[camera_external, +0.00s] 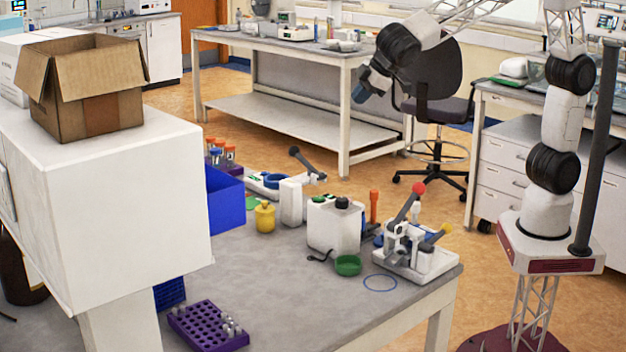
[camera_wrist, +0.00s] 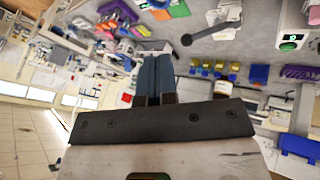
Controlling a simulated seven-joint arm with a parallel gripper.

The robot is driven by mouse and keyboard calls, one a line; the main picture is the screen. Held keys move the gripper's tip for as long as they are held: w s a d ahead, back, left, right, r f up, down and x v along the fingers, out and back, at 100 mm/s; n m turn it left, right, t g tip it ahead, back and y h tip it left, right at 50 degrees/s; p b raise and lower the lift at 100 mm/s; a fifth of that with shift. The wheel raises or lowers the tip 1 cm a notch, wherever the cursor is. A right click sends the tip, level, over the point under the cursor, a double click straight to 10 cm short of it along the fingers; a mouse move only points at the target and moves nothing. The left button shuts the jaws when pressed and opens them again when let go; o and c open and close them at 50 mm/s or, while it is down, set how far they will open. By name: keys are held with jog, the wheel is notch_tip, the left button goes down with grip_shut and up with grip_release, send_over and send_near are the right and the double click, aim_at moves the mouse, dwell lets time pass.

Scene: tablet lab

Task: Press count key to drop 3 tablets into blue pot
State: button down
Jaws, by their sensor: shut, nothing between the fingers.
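My gripper (camera_external: 361,92) is raised in the air at the upper middle of the external view, left of the office chair and well above the bench items. In the wrist view its two blue-grey fingers (camera_wrist: 155,72) are together and hold nothing. A white unit with a black cap (camera_external: 335,224) stands on the near bench, with a small green dish (camera_external: 347,265) in front of it. A round blue piece (camera_external: 273,181) sits on a low white device further back; I cannot tell if it is the blue pot. I cannot make out the count key or any tablets.
The near bench also holds a yellow bottle (camera_external: 265,217), a blue bin (camera_external: 225,198), a purple rack (camera_external: 207,326) and a white instrument with red- and yellow-tipped levers (camera_external: 415,245). A cardboard box (camera_external: 95,95) sits on a white cabinet. The bench front is mostly clear.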

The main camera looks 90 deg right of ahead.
jog(key=w+a+f+n+t, duration=0.15)
jog(key=w+a, duration=0.45)
jog(key=a, duration=0.7)
jog(key=n+t+y, duration=0.1)
jog(key=n+y, duration=0.1)
send_over(319, 198)
notch_tip(319, 198, down, 4)
jog(key=shift+r, duration=0.15)
jog(key=shift+f, duration=0.2)
jog(key=shift+f, duration=4.2)
